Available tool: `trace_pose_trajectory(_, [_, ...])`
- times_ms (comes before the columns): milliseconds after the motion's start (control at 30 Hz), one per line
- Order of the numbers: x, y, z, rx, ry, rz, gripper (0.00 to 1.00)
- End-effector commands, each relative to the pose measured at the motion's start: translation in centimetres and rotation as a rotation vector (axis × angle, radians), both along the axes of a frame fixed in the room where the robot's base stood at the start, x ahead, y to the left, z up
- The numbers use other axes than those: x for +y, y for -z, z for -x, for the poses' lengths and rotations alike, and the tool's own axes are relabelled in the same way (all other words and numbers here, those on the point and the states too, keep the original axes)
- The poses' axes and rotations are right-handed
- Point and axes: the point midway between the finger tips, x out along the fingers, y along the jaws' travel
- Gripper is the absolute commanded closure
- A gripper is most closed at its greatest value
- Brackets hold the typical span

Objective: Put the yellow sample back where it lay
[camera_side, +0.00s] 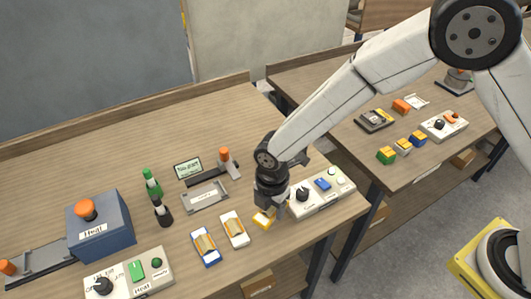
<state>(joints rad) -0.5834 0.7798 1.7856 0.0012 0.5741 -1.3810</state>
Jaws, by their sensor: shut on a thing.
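My gripper (276,211) points down over the front right part of the near table. It is shut on the yellow sample (264,217), which shows as a small yellow and white piece under the fingers. The sample is partly hidden by the gripper, and I cannot tell whether it touches the table. To its left lie a white sample (235,229) and a blue sample (206,246), each with a tan strip on top.
A control box (322,193) with a knob and buttons stands close to the right of my gripper. A second table (436,160) is behind right.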

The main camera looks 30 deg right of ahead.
Motion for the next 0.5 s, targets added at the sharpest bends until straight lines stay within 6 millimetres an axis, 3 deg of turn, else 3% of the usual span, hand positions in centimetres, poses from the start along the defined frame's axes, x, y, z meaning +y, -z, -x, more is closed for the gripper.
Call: trace_pose_trajectory(500, [0.2, 3.6, -0.4, 0.0, 0.0, 0.0, 1.0])
